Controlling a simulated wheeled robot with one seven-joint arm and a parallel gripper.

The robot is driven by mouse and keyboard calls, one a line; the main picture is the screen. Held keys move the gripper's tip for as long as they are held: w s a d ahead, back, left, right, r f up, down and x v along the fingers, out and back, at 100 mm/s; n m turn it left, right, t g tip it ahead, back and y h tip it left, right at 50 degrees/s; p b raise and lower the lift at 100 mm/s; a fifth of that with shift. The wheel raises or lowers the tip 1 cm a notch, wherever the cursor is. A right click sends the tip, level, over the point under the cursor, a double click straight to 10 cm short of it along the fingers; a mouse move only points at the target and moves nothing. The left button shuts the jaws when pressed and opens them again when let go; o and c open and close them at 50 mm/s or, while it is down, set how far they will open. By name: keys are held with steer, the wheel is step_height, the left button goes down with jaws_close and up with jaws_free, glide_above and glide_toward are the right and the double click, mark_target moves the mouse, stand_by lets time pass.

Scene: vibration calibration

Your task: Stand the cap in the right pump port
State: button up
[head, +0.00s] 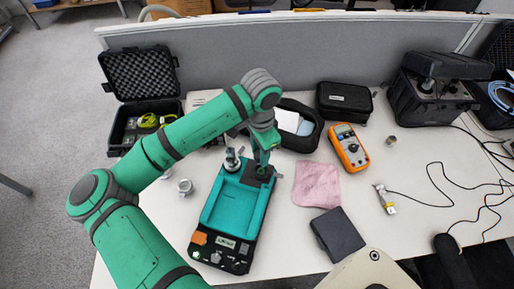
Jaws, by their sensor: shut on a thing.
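The pump unit (215,246) is a black-framed case with a teal recessed top, lying on the table in front of me. Its two ports are at the far end. A silver fitting (232,160) stands at the left port. My gripper (263,171) points down at the far right corner, over the right port. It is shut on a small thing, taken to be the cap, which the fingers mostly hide. I cannot tell whether the cap touches the port or is just above it. The right port itself is largely covered by the gripper.
Small silver parts (185,187) stand left of the pump. A pink cloth (317,184), an orange multimeter (348,147) and a dark box (336,234) lie to the right. An open black pouch (309,145) is close behind my gripper. An open foam-lined case (140,75) is at the back left.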

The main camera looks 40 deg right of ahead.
steer(key=shift+s+d+f, duration=0.2)
steer(key=shift+s+f, duration=0.25)
steer(key=shift+f, duration=0.35)
steer(key=shift+w+a+f, duration=0.1)
steer(key=shift+w+f, duration=0.05)
steer(key=shift+f, duration=1.8)
steer(key=shift+f, duration=0.3)
steer(key=o, duration=1.2)
steer(key=shift+w, duration=0.1)
steer(key=shift+w+r, duration=0.1)
steer(key=shift+r, duration=0.05)
steer(key=r, duration=0.9)
steer(key=shift+s+r, duration=0.1)
steer(key=shift+s, duration=0.1)
steer(key=shift+w+r, duration=0.1)
steer(key=shift+r, duration=0.55)
